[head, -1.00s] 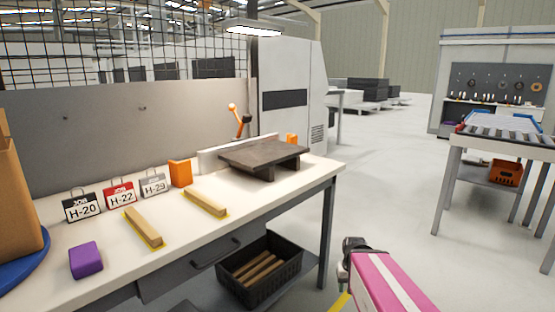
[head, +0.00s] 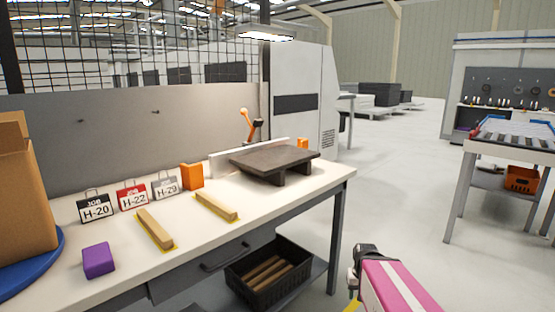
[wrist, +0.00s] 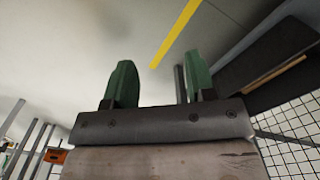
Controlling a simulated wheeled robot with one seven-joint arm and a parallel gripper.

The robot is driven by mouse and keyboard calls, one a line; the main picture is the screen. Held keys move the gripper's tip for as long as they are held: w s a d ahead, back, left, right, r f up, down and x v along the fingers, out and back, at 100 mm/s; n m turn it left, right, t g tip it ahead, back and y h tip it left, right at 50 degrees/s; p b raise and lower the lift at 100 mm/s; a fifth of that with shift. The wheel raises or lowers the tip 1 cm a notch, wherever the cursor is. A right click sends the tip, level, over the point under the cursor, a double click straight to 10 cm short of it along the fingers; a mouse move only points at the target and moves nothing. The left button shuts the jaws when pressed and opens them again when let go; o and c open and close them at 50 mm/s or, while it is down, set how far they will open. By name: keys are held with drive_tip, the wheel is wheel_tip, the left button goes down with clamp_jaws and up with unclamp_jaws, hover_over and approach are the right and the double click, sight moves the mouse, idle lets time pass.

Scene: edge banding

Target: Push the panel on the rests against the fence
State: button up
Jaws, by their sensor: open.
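A dark brown panel (head: 272,159) lies flat on dark rests (head: 268,179) at the far right end of the workbench in the head view. The pale upright fence (head: 228,162) stands along the panel's back side. I cannot tell whether panel and fence touch. My gripper shows in the wrist view (wrist: 158,62) with two green fingers apart and nothing between them. In the head view my pink arm is at the lower right, off the bench's front right corner, well apart from the panel. The fingers are not clear there.
The workbench (head: 130,260) also bears two wooden strips (head: 155,229) (head: 216,206), a purple block (head: 98,261), orange blocks (head: 192,177), job signs (head: 132,197) and a cardboard box (head: 22,195). A black crate (head: 270,288) sits below. Open floor (head: 400,190) lies right.

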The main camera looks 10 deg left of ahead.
drive_tip(key=shift+w+a, duration=0.1)
drive_tip(key=shift+w, duration=0.05)
drive_tip(key=c, duration=0.7)
drive_tip(key=w+a+r+m+y, duration=0.1)
drive_tip(key=w, duration=0.1)
drive_tip(key=w+a+r+m+t+y, duration=0.1)
drive_tip(key=w+a+r+m, duration=0.1)
drive_tip(key=w+a+r+m+t+y, duration=0.1)
drive_tip(key=w+a+m, duration=0.1)
drive_tip(key=w, duration=0.1)
drive_tip(key=shift+a+r+y, duration=0.2)
drive_tip(key=shift+r+y, duration=0.2)
clamp_jaws()
drive_tip(key=m+t+y, duration=0.9)
drive_tip(key=m+y, duration=0.1)
drive_tip(key=m, duration=1.1)
approach(294, 165)
drive_tip(key=x, duration=0.7)
drive_tip(key=shift+w+a, duration=0.15)
drive_tip(key=shift+a, duration=0.1)
